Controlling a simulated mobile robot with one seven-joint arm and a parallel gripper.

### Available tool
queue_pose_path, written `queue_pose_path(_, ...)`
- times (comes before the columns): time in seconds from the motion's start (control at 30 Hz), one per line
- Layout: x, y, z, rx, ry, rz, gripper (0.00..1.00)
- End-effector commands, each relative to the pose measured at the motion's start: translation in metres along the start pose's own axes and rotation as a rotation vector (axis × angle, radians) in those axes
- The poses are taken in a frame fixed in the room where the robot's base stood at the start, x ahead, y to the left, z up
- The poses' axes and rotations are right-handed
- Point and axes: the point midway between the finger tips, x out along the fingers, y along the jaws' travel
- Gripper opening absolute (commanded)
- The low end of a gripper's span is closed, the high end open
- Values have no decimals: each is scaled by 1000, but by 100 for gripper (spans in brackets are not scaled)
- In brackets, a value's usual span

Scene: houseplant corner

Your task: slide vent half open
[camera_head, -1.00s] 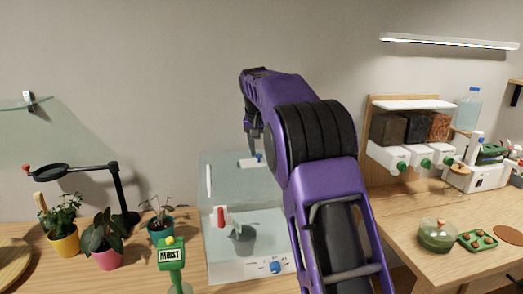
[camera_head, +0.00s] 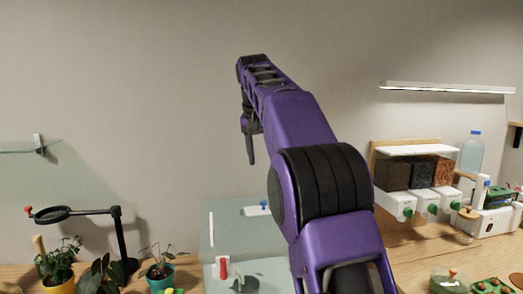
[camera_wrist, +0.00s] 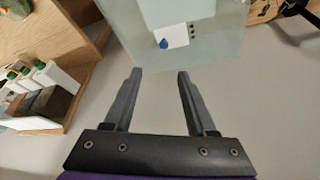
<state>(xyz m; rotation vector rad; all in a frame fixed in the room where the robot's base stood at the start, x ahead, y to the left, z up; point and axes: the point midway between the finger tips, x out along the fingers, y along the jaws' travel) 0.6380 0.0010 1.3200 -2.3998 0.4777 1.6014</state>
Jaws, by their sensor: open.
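The vent is a small white sliding plate (camera_head: 257,210) with a blue knob (camera_head: 264,204), on top of a clear glass plant case (camera_head: 222,241). In the wrist view the vent plate (camera_wrist: 174,36) and its blue knob (camera_wrist: 164,43) lie beyond the fingertips. A few dark holes (camera_wrist: 193,30) show uncovered at the plate's right edge. My gripper (camera_head: 251,150) hangs above the case in the head view, clear of the vent. In the wrist view my gripper (camera_wrist: 157,74) is open, with nothing between its fingers.
A black-armed magnifier (camera_head: 118,235) and several potted plants stand left of the case. A wooden dispenser shelf (camera_head: 405,145) with several bins and a water bottle (camera_head: 471,153) stand at the right. A glass shelf (camera_head: 20,147) is on the left wall.

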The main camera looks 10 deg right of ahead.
Motion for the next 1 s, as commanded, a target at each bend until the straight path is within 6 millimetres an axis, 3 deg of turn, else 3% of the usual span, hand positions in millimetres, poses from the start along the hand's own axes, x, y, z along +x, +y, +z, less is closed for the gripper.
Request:
queue_pose_path(0.2,-20,0,0,0,1,0,57)
queue_pose_path(0.6,-21,1,0,6,-5,-2,56)
queue_pose_path(0.77,1,15,7,127,-85,-67,56)
queue_pose_path(1.0,52,54,34,645,-376,-303,56)
